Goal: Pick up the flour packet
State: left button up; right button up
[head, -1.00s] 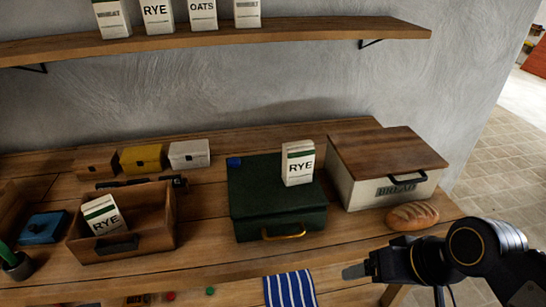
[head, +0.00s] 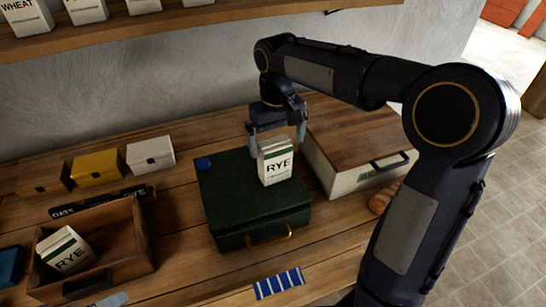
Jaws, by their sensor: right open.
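A white flour packet with a green band, marked RYE (head: 277,165), stands upright on the dark green metal box (head: 235,208). My right gripper (head: 277,140) reaches down from above and behind it, open. Its two fingers show on either side of the packet's top. The packet hides part of the gap, so I cannot tell whether they touch it. A second RYE packet (head: 64,252) leans tilted in the open wooden drawer box (head: 128,240) at the left. A grey tip at the bottom edge may belong to my left gripper; its jaws do not show.
The bread box (head: 345,182) stands close to the right of the green box, with a loaf (head: 380,203) partly behind my right arm. Small yellow (head: 97,168) and white (head: 150,154) boxes stand at the back left. The wall shelf (head: 150,30) holds more packets.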

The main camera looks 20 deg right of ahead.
aim_at(275, 158)
jog(key=f, duration=0.6)
jog(key=shift+w+a+p, duration=0.15)
jog(key=shift+a+p, duration=0.1)
jog(key=shift+p, duration=0.05)
jog(key=c, duration=1.3)
